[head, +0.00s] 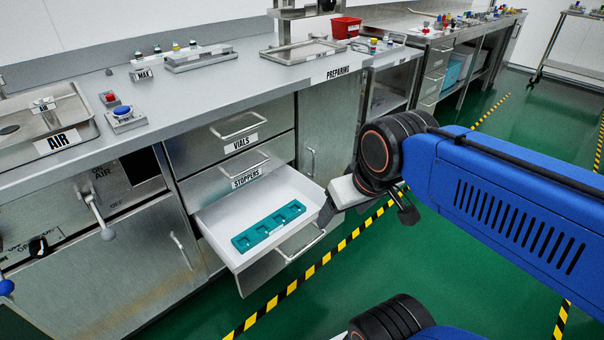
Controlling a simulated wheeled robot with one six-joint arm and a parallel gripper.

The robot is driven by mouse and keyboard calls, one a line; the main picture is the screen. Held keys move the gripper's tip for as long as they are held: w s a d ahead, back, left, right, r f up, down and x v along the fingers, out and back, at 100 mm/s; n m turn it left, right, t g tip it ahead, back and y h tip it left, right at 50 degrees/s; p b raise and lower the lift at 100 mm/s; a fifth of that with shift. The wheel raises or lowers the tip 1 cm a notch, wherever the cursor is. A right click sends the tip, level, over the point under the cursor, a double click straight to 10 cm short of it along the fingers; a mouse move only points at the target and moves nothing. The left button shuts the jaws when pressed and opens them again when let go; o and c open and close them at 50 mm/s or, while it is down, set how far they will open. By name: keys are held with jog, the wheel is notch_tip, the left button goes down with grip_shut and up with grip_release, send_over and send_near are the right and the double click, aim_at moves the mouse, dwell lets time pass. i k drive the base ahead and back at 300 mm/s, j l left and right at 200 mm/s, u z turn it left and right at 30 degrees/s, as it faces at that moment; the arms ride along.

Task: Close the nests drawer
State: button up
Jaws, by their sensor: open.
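The open drawer (222,243) juts out below the drawer labelled STOPPERS (235,172). It has white inner walls and a metal front with a bar handle (303,246); no label shows on it. A teal nest tray (268,227) with several square pockets lies inside. My gripper (325,213) is open, at the drawer's front right corner, just above and right of the handle. Its fingers are small and partly hidden, and I cannot tell whether they touch the drawer.
The VIALS drawer (240,131) and STOPPERS drawer above are shut. A metal cupboard door (327,125) stands right of the drawers. The grey worktop (200,100) holds trays and buttons. Green floor (375,270) with a yellow-black stripe (340,247) lies clear in front.

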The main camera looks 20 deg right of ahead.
aim_at(223, 220)
jog(key=k+j+z, duration=0.15)
jog(key=j, duration=0.2)
jog(key=j+z, duration=0.15)
jog(key=j, duration=0.2)
jog(key=k+j+z, duration=0.15)
jog(key=j, duration=0.15)
jog(key=k+j+z, duration=0.15)
jog(key=j, duration=0.15)
